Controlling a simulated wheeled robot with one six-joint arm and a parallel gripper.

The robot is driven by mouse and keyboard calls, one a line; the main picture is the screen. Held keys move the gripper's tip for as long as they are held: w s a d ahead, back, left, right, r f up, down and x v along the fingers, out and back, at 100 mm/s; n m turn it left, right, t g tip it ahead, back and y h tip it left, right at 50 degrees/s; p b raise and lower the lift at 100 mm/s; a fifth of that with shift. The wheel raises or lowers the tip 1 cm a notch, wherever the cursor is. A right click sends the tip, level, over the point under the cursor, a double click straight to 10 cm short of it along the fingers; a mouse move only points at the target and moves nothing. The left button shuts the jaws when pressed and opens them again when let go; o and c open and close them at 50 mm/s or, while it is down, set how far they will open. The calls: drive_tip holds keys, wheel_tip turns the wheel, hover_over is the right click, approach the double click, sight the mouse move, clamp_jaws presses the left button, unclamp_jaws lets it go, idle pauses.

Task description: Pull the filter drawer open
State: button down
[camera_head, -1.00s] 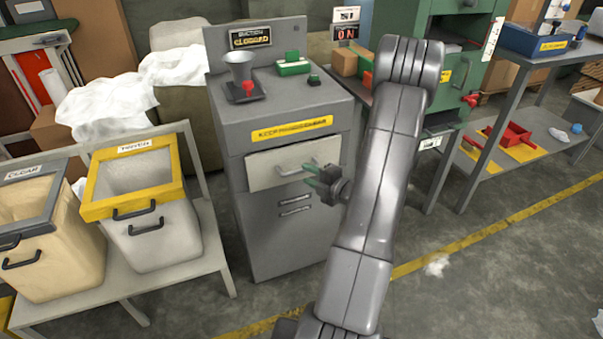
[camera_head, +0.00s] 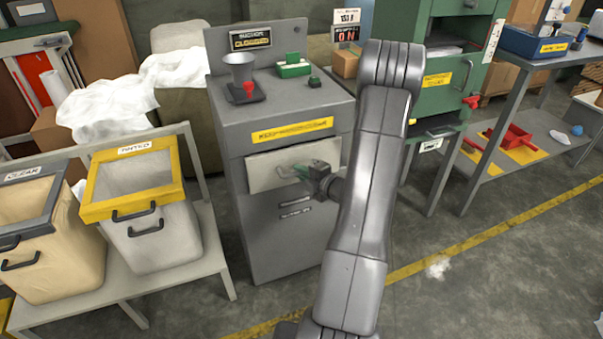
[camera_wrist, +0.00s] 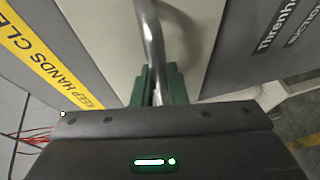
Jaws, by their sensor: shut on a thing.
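The filter drawer (camera_head: 262,175) is the pale front panel in the upper part of the grey cabinet (camera_head: 265,230), below a yellow warning strip. It looks flush with the cabinet. My gripper (camera_head: 300,170) is at the drawer front, and its green fingers are shut on the drawer's metal handle. In the wrist view the curved metal handle (camera_wrist: 152,45) runs down between the green fingertips of my gripper (camera_wrist: 159,84). The lower end of the handle is hidden by the fingers and the gripper body. The pale drawer front also shows behind it in the wrist view (camera_wrist: 100,40).
Two bins, one with a yellow rim (camera_head: 90,212), stand on a rack at the left. A green machine (camera_head: 455,75) stands at the right.

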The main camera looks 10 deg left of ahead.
drive_tip(key=s+d+p, duration=0.1)
drive_tip(key=s+d, duration=0.5)
drive_tip(key=s, duration=0.4)
drive_tip(key=s+d+p, duration=0.1)
drive_tip(key=s+d, duration=0.6)
drive_tip(key=s, duration=0.2)
drive_tip(key=shift+s+d+p, duration=0.15)
drive_tip(key=shift+s+p, duration=0.2)
drive_tip(key=c, duration=1.5)
unclamp_jaws()
drive_tip(key=shift+o, duration=0.2)
drive_tip(key=shift+d, duration=0.1)
drive_tip(key=p+v, duration=0.2)
drive_tip(key=v, duration=1.1)
drive_tip(key=shift+s+d, duration=0.2)
drive_tip(key=shift+d, duration=0.05)
drive_tip(key=shift+a+r, duration=0.1)
